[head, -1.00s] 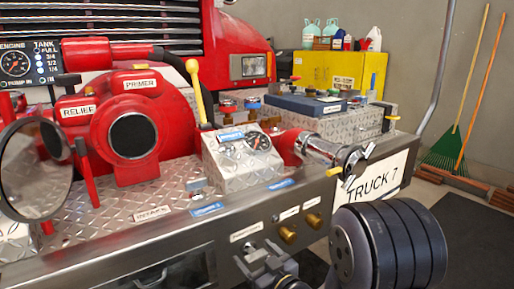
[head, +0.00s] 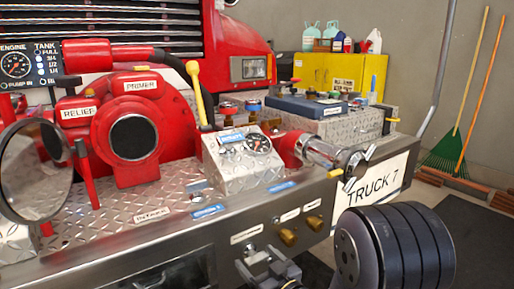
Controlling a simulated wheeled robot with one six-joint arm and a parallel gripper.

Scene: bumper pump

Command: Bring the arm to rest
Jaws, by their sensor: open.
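My gripper (head: 268,268) shows at the bottom of the head view, in front of the bumper's front face. Its jaws are apart and I see nothing between them. The dark ribbed part of my arm (head: 400,245) fills the lower right. The bumper (head: 225,240) of the red truck stands just behind the gripper, with brass knobs (head: 288,237) and small labels above and to the right of the jaws. Whether the gripper touches the bumper cannot be told. The lower part of the gripper is cut off by the frame's edge.
On the bumper stand a red pump (head: 130,125), a yellow-knobbed lever (head: 196,90), a gauge box (head: 240,160) and a metal outlet (head: 325,152). A round mirror (head: 35,170) is at the left.

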